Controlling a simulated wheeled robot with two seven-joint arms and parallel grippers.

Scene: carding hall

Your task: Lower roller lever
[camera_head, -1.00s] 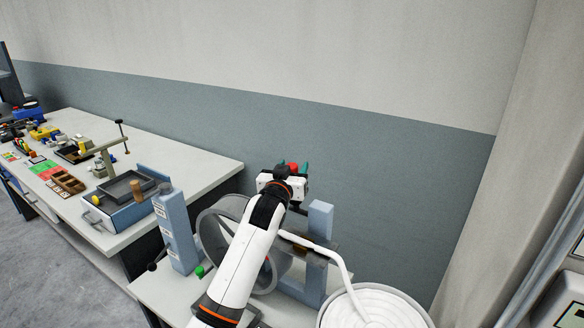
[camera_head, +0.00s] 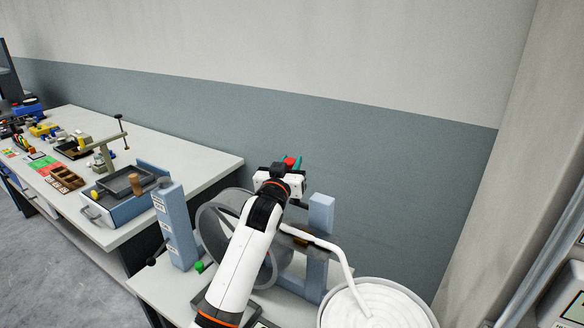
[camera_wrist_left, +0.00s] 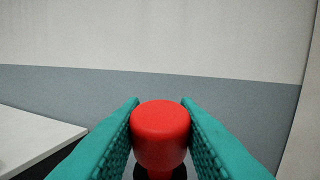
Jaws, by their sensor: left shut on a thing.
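The red knob (camera_wrist_left: 160,130), which appears to be the roller lever's handle, sits between the teal fingertips of my left gripper (camera_wrist_left: 161,112) in the left wrist view. Both fingers press on its sides, and a dark part shows below it. In the head view my left gripper (camera_head: 290,162) is above and behind the grey drum (camera_head: 212,226) of the machine, with the red top showing between the fingers. The lever's shaft is hidden behind my white left arm. My right gripper is not in view.
A blue-grey post with labels (camera_head: 173,228) stands left of the drum and another upright (camera_head: 321,212) right of it. A white round can (camera_head: 385,310) is at the lower right. A cluttered workbench (camera_head: 205,160) stands left, and a wall is behind.

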